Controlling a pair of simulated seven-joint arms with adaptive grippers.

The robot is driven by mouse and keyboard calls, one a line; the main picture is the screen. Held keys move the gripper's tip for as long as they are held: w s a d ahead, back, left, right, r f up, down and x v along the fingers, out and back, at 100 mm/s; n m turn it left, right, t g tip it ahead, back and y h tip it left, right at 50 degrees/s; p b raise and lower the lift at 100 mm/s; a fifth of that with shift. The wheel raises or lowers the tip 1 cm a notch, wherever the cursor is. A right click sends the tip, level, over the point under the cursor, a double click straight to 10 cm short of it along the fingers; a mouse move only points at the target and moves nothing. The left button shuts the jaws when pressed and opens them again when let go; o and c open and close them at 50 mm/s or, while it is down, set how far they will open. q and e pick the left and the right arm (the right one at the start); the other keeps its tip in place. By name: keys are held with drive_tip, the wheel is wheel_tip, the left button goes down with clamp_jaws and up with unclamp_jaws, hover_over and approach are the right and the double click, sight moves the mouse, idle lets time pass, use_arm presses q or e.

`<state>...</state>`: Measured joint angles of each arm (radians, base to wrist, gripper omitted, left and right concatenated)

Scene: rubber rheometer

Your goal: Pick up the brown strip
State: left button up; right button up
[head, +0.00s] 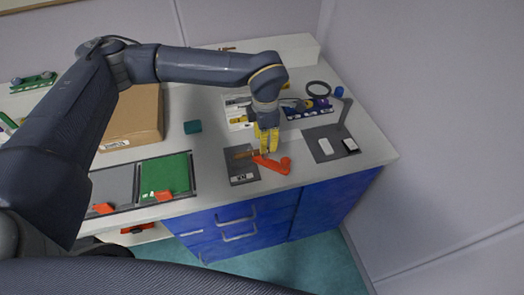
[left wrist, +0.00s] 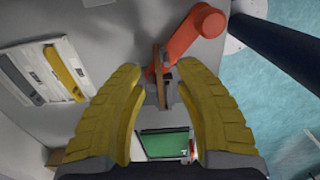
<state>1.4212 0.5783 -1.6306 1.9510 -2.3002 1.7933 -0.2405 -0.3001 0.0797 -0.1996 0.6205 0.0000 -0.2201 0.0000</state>
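The brown strip (head: 243,154) lies across a dark flat plate (head: 238,167) near the front edge of the counter in the head view. In the left wrist view the brown strip (left wrist: 155,63) appears narrow, in line with the gap between my fingers. My left gripper (head: 267,148) points down just right of the strip, with its yellow fingers apart. In the left wrist view the left gripper (left wrist: 160,83) is open and nothing is visibly clamped. I cannot tell how high the fingertips are above the strip. My right gripper is not in view.
A red-orange angled part (head: 272,165) lies close beside the plate and gripper. A cardboard box (head: 134,120) and a green mat (head: 165,176) are to the left. A white tray (head: 238,112) stands behind. A grey pad (head: 333,134) with small items lies right.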

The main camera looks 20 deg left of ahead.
sight(253, 153)
use_arm(q)
wheel_tip(253, 153, down, 5)
drive_tip(key=shift+w+a+r, duration=0.1)
drive_tip(key=shift+w, duration=0.05)
clamp_jaws()
idle(0.4)
